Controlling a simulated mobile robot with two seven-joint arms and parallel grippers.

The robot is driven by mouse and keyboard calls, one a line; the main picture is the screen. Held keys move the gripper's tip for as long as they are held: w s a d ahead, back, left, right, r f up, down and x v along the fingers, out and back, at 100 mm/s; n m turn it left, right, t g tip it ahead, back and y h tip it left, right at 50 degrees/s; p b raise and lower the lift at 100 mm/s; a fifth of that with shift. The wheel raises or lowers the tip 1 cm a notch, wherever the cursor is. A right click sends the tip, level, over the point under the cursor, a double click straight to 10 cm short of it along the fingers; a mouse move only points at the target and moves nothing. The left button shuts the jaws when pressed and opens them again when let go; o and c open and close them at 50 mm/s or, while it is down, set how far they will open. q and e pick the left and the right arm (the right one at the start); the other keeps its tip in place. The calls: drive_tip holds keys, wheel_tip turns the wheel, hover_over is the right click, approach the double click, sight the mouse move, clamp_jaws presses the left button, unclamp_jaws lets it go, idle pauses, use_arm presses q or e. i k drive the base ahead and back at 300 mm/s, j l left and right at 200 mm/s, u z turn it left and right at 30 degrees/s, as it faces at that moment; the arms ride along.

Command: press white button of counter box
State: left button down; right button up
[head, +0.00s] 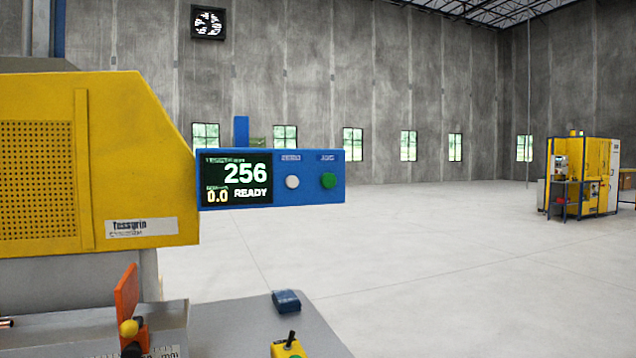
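The blue counter box (310,192) sticks out to the right from the yellow machine. Its dark screen (237,180) reads 256, 0.0 and READY. The white button (292,182) is round and sits just right of the screen. A green button (328,181) is to the right of the white one. Nothing covers either button. Neither of my grippers shows in the head view.
The yellow machine (140,160) fills the left side. Below the box is a grey table (235,325) with an orange upright part (127,305), a blue block (286,301) and a yellow joystick box (287,348). Open floor (450,260) lies to the right.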

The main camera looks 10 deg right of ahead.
sight(292, 182)
drive_tip(key=l, duration=0.65)
drive_tip(key=i+l, duration=0.1)
drive_tip(key=l, duration=0.5)
